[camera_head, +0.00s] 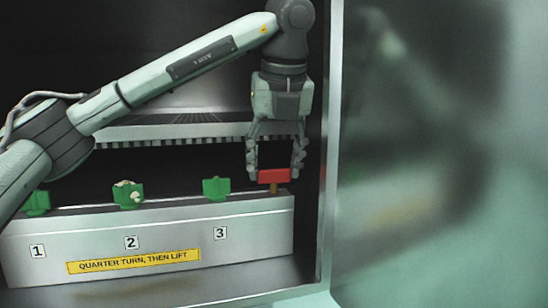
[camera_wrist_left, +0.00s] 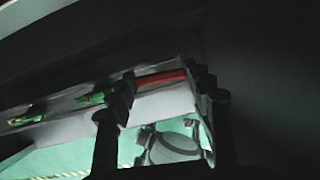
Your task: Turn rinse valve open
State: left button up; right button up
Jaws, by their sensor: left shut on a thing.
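The red valve handle (camera_head: 274,176) sits on a short brass-coloured stem at the right end of a grey block (camera_head: 150,247). I take it for the rinse valve. My left gripper (camera_head: 275,170) points down over it, with one finger on each side, and is shut on the red handle. In the left wrist view the red handle (camera_wrist_left: 160,79) spans between the two dark fingers (camera_wrist_left: 162,100). The fingers partly hide its ends. My right gripper is not in view.
A yellow label (camera_head: 134,261) reads "QUARTER TURN, THEN LIFT". A metal frame edge (camera_head: 329,150) stands close right of the gripper. A slotted shelf (camera_head: 180,128) lies behind.

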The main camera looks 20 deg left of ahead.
pick_arm(q)
jog(key=shift+n, duration=0.6)
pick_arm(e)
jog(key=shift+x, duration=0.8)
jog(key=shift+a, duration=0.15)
pick_arm(q)
jog(key=o, duration=1.1)
jog(key=shift+o, duration=0.2)
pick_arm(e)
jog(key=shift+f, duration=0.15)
